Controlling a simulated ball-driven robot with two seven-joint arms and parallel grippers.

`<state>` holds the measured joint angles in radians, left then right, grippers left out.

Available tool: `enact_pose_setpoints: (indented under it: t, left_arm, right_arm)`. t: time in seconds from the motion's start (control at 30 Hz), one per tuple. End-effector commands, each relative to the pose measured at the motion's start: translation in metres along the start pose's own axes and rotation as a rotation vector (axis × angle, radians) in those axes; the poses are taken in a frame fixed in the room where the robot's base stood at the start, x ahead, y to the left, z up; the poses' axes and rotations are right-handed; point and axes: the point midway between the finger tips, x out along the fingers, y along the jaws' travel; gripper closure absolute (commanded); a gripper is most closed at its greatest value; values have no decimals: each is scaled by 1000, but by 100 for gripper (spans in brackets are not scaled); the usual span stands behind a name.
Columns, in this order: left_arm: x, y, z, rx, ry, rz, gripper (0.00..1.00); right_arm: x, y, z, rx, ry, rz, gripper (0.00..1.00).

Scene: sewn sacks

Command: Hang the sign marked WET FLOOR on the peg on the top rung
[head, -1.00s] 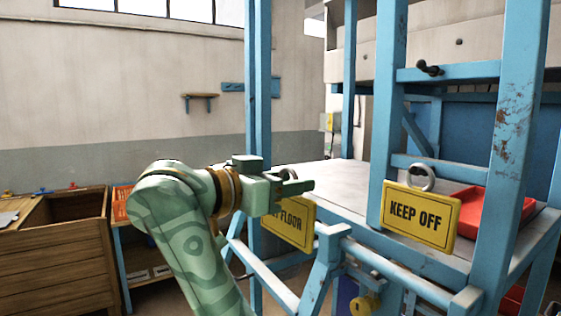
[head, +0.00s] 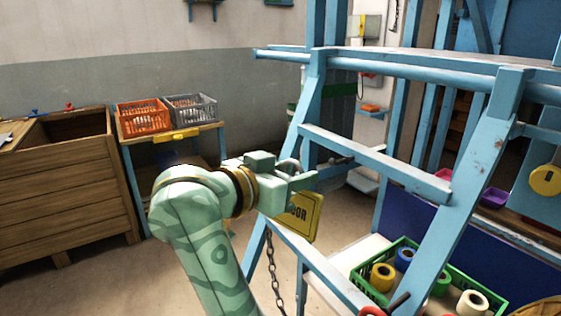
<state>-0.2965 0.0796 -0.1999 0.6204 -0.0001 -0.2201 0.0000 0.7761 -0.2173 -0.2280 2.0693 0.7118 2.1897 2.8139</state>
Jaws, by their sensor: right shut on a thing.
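My right gripper (head: 308,182) is near the middle of the head view, shut on the yellow sign (head: 303,215). I cannot make out the top rung's peg in this view. My left gripper is not in view.
Blue rails and slanted legs (head: 470,175) fill the right side. Below them is a green crate (head: 408,243) with several rolls. A chain (head: 274,275) hangs beside the frame. Orange (head: 143,117) and grey (head: 190,108) crates stand at back left, beside a wooden bin (head: 75,195).

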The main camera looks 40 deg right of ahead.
Motion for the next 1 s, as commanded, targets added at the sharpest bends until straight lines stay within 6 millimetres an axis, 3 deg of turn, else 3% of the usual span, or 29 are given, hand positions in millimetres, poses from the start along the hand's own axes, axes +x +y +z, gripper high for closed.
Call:
enact_pose_setpoints:
  t: [0.6,1.0]
  left_arm:
    - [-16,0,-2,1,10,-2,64]
    - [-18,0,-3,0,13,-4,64]
  right_arm:
    - [44,12,-4,1,2,1,75]
    - [53,14,-3,1,1,0,75]
